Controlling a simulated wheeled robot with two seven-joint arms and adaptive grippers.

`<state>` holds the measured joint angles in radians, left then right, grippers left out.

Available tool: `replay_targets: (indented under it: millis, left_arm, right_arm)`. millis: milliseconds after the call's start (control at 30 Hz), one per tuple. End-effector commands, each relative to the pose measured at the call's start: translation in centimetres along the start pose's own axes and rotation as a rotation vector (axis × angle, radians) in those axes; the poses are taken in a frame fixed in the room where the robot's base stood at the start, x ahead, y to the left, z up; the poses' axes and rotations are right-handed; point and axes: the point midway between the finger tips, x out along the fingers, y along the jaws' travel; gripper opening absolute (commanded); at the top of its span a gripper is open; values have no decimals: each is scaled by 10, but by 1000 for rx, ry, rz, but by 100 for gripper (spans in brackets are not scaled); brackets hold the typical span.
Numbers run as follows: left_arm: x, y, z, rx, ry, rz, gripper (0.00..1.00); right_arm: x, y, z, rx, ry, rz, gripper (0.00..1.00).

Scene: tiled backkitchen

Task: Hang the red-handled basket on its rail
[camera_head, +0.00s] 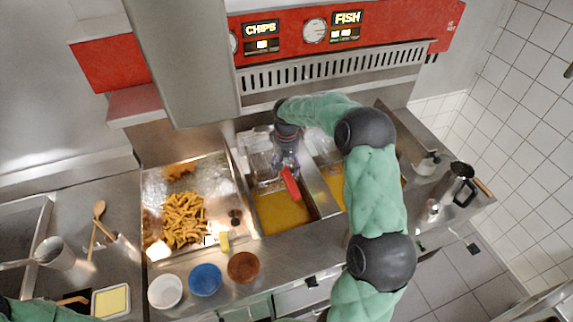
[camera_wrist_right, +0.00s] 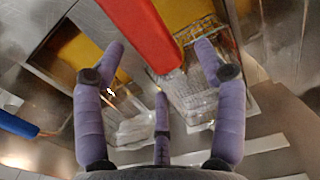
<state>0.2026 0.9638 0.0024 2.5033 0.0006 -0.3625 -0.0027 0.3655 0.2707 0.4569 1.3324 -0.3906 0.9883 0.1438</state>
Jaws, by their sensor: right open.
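The red handle (camera_head: 291,184) shows just below my right gripper (camera_head: 287,163) in the head view, over the left fryer well. In the right wrist view the red handle (camera_wrist_right: 143,35) comes in from the top and its end lies between my spread purple fingers (camera_wrist_right: 160,75). The fingers are open and not closed on it. A wire basket (camera_wrist_right: 203,100) lies just beyond the handle's end; the join is not clear. My gripper and forearm cover part of the wells in the head view. I cannot make out the rail. My left gripper is out of view.
Two fryer wells hold yellow oil (camera_head: 283,213). Left of them is a tray of chips (camera_head: 184,218). White (camera_head: 165,291), blue (camera_head: 205,279) and brown (camera_head: 243,267) bowls stand along the front edge. A blue handle (camera_wrist_right: 18,124) shows in the wrist view. A red control panel (camera_head: 380,27) is behind.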

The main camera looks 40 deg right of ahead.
Motion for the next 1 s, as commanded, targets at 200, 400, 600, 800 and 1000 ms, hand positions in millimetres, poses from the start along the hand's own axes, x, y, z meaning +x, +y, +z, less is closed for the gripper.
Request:
replay_targets:
  millis: [200, 400, 600, 800, 1000]
  left_arm:
    - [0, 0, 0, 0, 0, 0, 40]
    - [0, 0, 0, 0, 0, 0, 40]
    - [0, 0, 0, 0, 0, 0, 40]
    - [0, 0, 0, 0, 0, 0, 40]
    - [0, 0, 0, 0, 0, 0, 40]
  right_arm:
    - [-12, 0, -1, 0, 4, 0, 71]
    - [-49, 0, -2, 1, 6, 1, 71]
    - [-87, 0, -1, 0, 4, 0, 71]
    - [-112, 0, -1, -1, 2, 0, 71]
    - [-120, 0, 0, 0, 1, 0, 71]
